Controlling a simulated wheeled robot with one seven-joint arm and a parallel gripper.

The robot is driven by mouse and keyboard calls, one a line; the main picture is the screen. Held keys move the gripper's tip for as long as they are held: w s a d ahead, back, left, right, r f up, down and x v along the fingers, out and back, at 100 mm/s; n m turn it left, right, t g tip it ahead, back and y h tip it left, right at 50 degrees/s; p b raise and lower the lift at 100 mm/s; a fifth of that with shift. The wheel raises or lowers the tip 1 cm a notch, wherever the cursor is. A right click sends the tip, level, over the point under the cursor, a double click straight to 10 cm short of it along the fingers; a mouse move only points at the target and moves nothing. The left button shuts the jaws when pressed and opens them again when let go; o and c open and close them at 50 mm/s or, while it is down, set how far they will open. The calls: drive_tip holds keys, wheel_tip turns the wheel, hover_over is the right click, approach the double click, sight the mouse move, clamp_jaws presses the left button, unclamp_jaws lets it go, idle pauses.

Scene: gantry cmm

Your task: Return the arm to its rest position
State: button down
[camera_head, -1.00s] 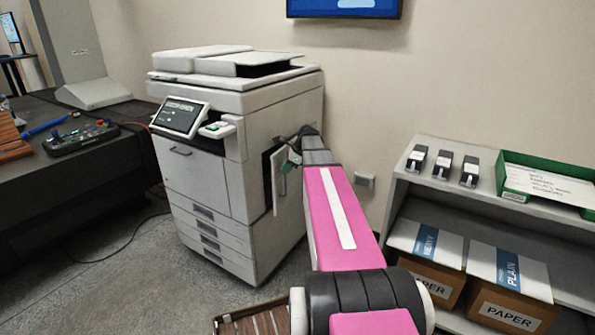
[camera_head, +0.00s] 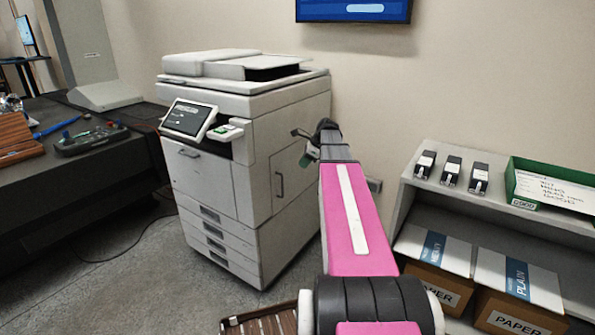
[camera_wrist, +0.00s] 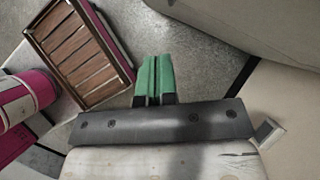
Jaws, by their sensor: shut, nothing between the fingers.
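My arm, pink with a white stripe, reaches forward in the head view beside the printer (camera_head: 215,200). My gripper (camera_head: 306,158) is at its far end, just right of the printer's side panel, partly hidden by the wrist. In the wrist view its green fingers (camera_wrist: 153,76) lie together, shut with nothing between them. The printer's side door (camera_head: 291,175) looks flush with the body, its handle facing out. The gripper appears apart from it.
A shelf (camera_head: 420,195) at the right holds several small black devices, a green tray (camera_head: 548,187) and paper boxes (camera_head: 515,300). A dark table (camera_head: 95,175) stands at the left. A wall screen (camera_head: 352,10) hangs above. Open floor lies between table and printer.

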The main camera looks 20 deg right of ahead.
drive_tip(key=s+v, duration=0.1)
drive_tip(key=v, duration=0.5)
drive_tip(key=s+a+f+n+g+h, duration=0.1)
drive_tip(key=s+a+f+n+h, duration=0.2)
drive_tip(key=s+a+f+n, duration=0.7)
drive_tip(key=s+a+f+n+g+h, duration=0.1)
drive_tip(key=s+a+f+n+h, duration=0.1)
drive_tip(key=s+a+f+n, duration=0.8)
wheel_tip(320, 180, down, 5)
drive_tip(key=shift+s+a+f+n+h, duration=0.1)
drive_tip(key=shift+s+a+n+h, duration=0.25)
drive_tip(key=shift+n, duration=0.75)
